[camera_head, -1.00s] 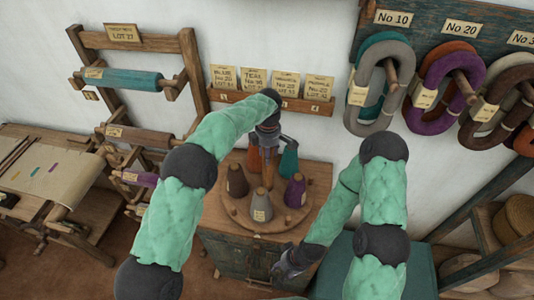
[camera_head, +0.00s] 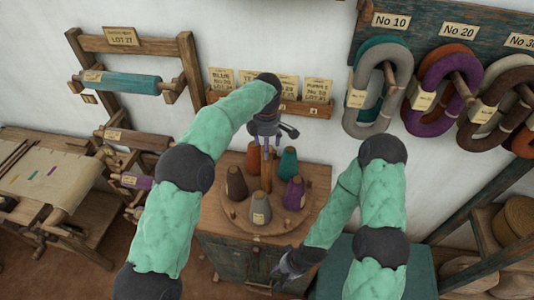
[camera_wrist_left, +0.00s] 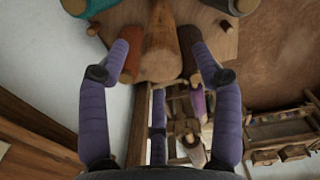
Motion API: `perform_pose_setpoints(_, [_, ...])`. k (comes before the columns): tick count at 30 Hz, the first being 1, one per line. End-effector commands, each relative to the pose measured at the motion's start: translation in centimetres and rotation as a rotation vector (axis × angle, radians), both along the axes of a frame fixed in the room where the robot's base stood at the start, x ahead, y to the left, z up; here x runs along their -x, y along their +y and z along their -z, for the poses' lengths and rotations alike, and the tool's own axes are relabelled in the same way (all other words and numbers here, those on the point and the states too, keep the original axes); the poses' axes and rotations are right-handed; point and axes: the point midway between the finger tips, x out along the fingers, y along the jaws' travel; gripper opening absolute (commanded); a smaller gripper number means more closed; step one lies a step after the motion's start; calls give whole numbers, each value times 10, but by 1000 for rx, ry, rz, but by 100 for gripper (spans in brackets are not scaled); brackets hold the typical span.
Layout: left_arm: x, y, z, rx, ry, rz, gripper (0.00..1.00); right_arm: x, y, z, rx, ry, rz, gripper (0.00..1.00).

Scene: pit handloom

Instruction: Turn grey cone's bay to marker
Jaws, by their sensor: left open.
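The grey cone (camera_head: 260,207) stands upright at the front of a round wooden turntable (camera_head: 238,213). A dark brown cone (camera_head: 236,183), an orange cone (camera_head: 253,158), a teal cone (camera_head: 288,163) and a purple cone (camera_head: 294,194) stand around its central wooden post (camera_head: 266,175). My left gripper (camera_head: 268,146) is open, above and behind the post in the head view. In the left wrist view the post (camera_wrist_left: 160,45) shows between its spread purple fingers. My right gripper (camera_head: 279,275) is low before the cabinet; its jaw opening is unclear. I cannot make out the marker.
The turntable sits on a wooden cabinet (camera_head: 230,257). Behind it, a wall rack (camera_head: 285,104) holds lot cards. Yarn hanks (camera_head: 450,90) hang at right, and a yarn-roller frame (camera_head: 187,75) stands at left.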

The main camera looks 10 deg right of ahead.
Motion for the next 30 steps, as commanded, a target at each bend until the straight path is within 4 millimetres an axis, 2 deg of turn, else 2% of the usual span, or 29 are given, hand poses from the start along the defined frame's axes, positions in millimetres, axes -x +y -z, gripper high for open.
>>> perform_pose_setpoints(1, [-1,-1,-11,2,-3,0,65,0,0,0,0,0,0,40])
perform_pose_setpoints(6, [0,-1,-39,1,-2,1,65,0,0,0,0,0,0,40])
perform_pose_setpoints(12, [0,-1,-57,0,0,1,65,0,0,0,0,0,0,40])
perform_pose_setpoints(30, [0,0,-60,0,1,1,65,0,0,0,0,0,0,40])
